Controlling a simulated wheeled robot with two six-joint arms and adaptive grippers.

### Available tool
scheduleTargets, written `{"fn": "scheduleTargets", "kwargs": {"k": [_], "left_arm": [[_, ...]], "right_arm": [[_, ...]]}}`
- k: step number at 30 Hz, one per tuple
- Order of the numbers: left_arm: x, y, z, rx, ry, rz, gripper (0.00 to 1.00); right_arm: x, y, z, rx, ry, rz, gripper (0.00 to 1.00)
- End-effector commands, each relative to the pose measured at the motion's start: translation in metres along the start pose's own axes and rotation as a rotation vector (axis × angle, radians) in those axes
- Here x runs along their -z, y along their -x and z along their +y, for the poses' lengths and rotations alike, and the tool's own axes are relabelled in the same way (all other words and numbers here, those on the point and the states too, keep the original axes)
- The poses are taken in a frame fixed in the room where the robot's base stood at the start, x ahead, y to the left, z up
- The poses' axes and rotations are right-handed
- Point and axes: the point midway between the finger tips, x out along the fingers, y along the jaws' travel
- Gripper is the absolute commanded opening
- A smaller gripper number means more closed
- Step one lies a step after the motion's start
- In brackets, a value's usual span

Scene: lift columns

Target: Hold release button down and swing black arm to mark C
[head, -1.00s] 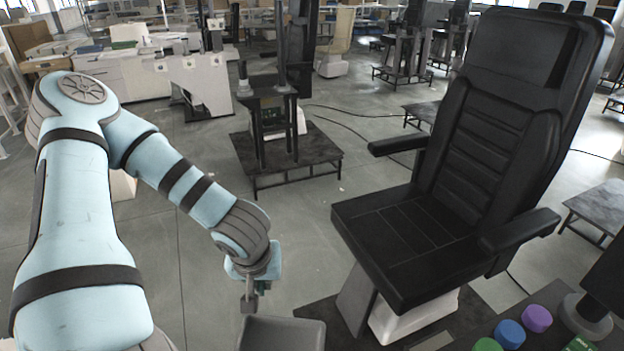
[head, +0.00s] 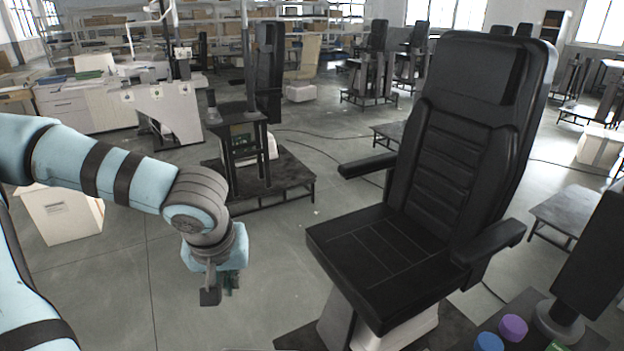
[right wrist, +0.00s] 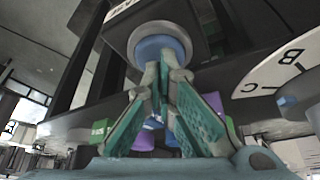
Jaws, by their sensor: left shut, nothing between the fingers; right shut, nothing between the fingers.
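In the right wrist view, a blue round button (right wrist: 160,48) in a pale ring sits on a dark box with a partly visible white label. My right gripper (right wrist: 170,75) is shut and empty, its fingertips just below the button; I cannot tell whether they touch it. A white dial plate (right wrist: 262,75) at the right carries the letters B and C, with a blue piece near C. I cannot make out the black arm for certain. In the head view, my left gripper (head: 219,293) is shut and empty, hanging over open floor left of the chair. My right gripper is outside the head view.
A black chair (head: 385,245) stands right of centre. Blue (head: 488,342) and purple (head: 513,328) round knobs and a black panel (head: 592,255) on a round base are at the lower right. A lift column on a dark platform (head: 285,180) stands behind. Grey floor is clear around my left gripper.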

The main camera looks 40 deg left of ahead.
Motion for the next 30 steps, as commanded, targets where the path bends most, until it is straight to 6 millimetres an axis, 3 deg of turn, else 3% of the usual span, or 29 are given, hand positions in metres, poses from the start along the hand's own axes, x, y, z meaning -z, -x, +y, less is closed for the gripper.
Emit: {"fn": "scheduleTargets", "kwargs": {"k": [11,17,30], "left_arm": [[0.001,0.003,0.000,0.000,0.000,0.000,0.00],[0.010,0.028,0.000,0.000,0.000,0.000,0.00],[0.008,0.022,0.000,0.000,0.000,0.000,0.00]], "right_arm": [[0.002,0.003,0.000,0.000,0.000,0.000,0.00],[0.012,0.027,0.000,0.000,0.000,0.001,0.00],[0.027,0.064,0.000,0.000,0.000,0.002,0.00]]}}
